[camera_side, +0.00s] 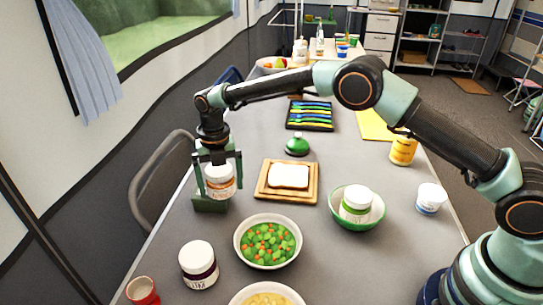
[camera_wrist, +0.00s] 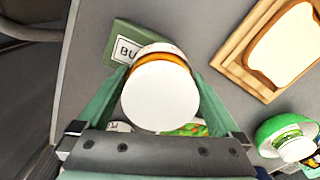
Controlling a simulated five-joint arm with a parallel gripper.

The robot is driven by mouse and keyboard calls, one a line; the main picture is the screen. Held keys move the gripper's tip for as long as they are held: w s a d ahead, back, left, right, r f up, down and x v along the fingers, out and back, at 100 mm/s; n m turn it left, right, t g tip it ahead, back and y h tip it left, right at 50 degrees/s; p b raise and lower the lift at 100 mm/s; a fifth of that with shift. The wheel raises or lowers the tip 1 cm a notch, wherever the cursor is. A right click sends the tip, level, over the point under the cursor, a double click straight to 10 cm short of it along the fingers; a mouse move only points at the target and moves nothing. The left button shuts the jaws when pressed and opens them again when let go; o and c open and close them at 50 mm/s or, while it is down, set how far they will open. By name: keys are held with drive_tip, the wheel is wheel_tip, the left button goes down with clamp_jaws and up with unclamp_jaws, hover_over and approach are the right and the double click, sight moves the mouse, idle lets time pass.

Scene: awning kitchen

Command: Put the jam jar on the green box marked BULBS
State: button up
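A jar with a white lid and orange contents (camera_side: 220,181), which looks like the jam jar, stands upright between the fingers of my gripper (camera_side: 219,170). In the wrist view its white lid (camera_wrist: 160,97) fills the space between the green fingers of my gripper (camera_wrist: 161,80), which appear to press on both sides. The green box (camera_side: 208,204) is directly below the jar. I cannot tell whether the jar's base touches the box.
A dark jar with a white lid (camera_side: 198,265) stands in front. A bowl of vegetables (camera_side: 240,254), a bread board (camera_side: 262,194), a green bowl with a jar in it (camera_side: 368,222) and a white tub (camera_side: 430,198) are to the right. A red cup (camera_side: 143,292) is front left.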

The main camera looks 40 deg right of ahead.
wheel_tip(320, 180, up, 11)
drive_tip(key=shift+r, duration=0.75)
drive_tip(key=s+d+r+m+t, duration=0.3)
drive_tip(key=s+d+r+m, duration=0.75)
drive_tip(key=m, duration=0.55)
drive_tip(key=s+d+f+m+t, duration=0.2)
drive_tip(key=s+d+m, duration=0.7)
drive_tip(key=s+m, duration=0.5)
drive_tip(key=shift+d+f+m+t, duration=0.35)
drive_tip(key=shift+f+m, duration=0.3)
drive_tip(key=shift+m, duration=0.45)
